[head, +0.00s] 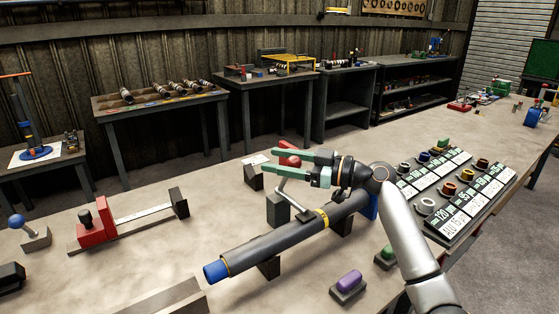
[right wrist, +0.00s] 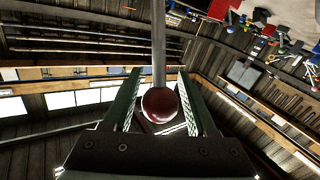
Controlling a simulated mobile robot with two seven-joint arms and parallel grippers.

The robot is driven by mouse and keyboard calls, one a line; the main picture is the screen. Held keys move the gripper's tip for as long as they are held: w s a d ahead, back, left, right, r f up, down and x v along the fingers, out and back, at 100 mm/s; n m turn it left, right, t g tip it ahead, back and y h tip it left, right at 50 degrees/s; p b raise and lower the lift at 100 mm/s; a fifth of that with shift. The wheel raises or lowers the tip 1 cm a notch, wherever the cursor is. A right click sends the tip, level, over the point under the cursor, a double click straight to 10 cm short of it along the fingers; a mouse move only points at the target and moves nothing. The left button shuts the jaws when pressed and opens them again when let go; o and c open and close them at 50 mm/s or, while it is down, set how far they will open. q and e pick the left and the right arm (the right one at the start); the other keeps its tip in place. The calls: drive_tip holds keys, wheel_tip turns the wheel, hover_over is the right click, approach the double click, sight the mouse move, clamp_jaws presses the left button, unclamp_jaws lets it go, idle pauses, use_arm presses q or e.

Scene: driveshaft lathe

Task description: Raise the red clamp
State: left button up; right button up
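A red ball (right wrist: 160,104) on a straight metal rod shows between the two fingers of my right gripper in the right wrist view, with a narrow gap on each side. In the head view my right gripper (head: 277,164) is open, its green fingers pointing left, above the far side of a dark shaft (head: 275,240). A red part (head: 290,160) shows between and behind the fingers, partly hidden by them. A bent silver lever (head: 291,202) runs below the gripper toward the shaft; I cannot tell how it joins the red part. My left gripper is not in view.
The shaft, with a blue end (head: 215,271), lies on dark supports on the bench (head: 150,268). A red slide fixture (head: 92,233) stands at left, a purple button (head: 349,282) in front. A labelled panel (head: 448,232) is at right. The bench between slide and shaft is clear.

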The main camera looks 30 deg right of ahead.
clamp_jaws()
idle(1.1)
